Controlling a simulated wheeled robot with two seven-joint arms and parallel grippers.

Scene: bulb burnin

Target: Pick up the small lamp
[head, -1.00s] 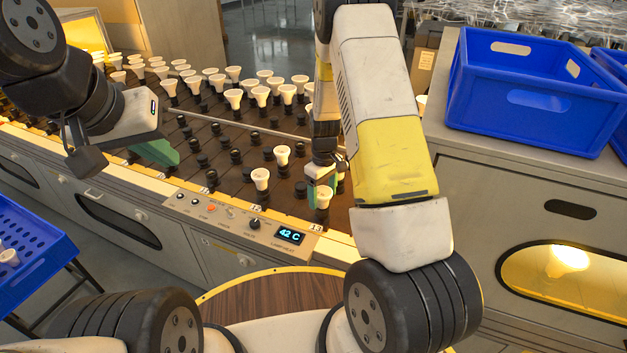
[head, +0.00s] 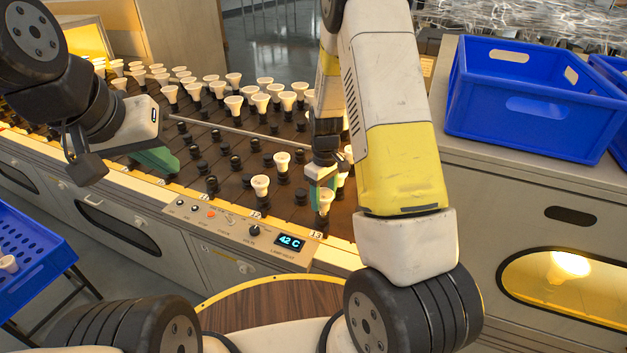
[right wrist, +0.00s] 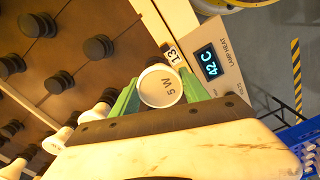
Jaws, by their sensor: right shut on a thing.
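The small lamp (right wrist: 161,87) is marked "5 W" on its round white face in the right wrist view. My right gripper (right wrist: 160,97) is shut on it, with a green finger on each side. In the head view this white lamp (head: 325,199) stands upright at the rack's front edge, by the "13" label. Its base is hard to make out, so I cannot tell whether it is clear of its socket. My left gripper (head: 155,158) hangs over the rack's front left; its green fingers overlap, so its opening is unclear.
The brown rack (head: 228,205) holds several white lamps and black sockets; two lamps (head: 260,187) (head: 282,160) stand left of my right gripper. A control panel (head: 240,228) reads 42 C. Blue crates stand at right (head: 530,105) and left (head: 30,260).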

